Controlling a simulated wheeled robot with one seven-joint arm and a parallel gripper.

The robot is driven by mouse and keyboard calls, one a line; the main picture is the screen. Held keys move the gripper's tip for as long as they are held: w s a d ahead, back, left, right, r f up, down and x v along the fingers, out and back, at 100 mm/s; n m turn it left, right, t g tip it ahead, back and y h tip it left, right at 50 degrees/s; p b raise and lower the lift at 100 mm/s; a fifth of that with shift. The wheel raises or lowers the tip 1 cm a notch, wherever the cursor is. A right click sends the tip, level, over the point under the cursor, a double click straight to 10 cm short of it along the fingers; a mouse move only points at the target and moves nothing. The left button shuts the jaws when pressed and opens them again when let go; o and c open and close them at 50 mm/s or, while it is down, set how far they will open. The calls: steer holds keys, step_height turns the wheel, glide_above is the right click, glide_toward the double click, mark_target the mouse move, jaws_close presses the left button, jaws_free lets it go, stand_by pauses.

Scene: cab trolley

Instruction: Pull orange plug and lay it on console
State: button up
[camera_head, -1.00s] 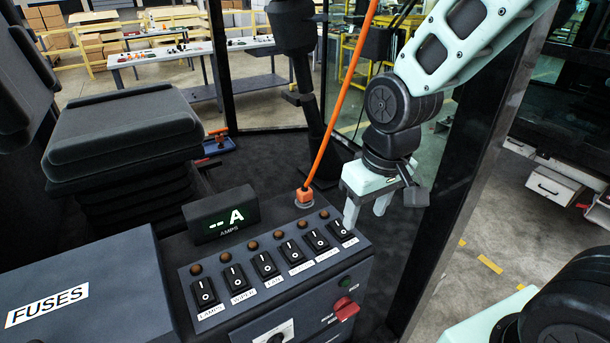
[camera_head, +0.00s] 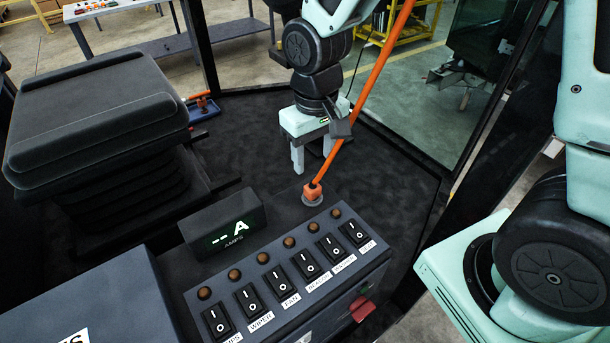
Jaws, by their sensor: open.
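The orange plug (camera_head: 313,192) sits upright in a round grey socket at the far edge of the console (camera_head: 203,267). A thick orange cable (camera_head: 369,98) rises from it toward the upper right. My gripper (camera_head: 313,163) points down behind the plug, its two pale fingers apart and empty. I cannot tell exactly how far the fingers are from the plug.
The console carries a row of black switches (camera_head: 282,281) with brown lamps, an AMPS display (camera_head: 223,222) and a red knob (camera_head: 362,308). A dark fuse box (camera_head: 95,300) stands at the left, a black seat (camera_head: 95,120) behind it. Dark floor lies beyond the console.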

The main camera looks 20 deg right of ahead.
mark_target(313, 186)
stand_by(0.4)
step_height(313, 186, down, 9)
steer(key=b, duration=0.7)
stand_by(1.2)
jaws_close()
steer(key=shift+r, duration=0.1)
steer(key=shift+r, duration=0.1)
steer(key=shift+r+p, duration=2.6)
steer(key=shift+r, duration=0.25)
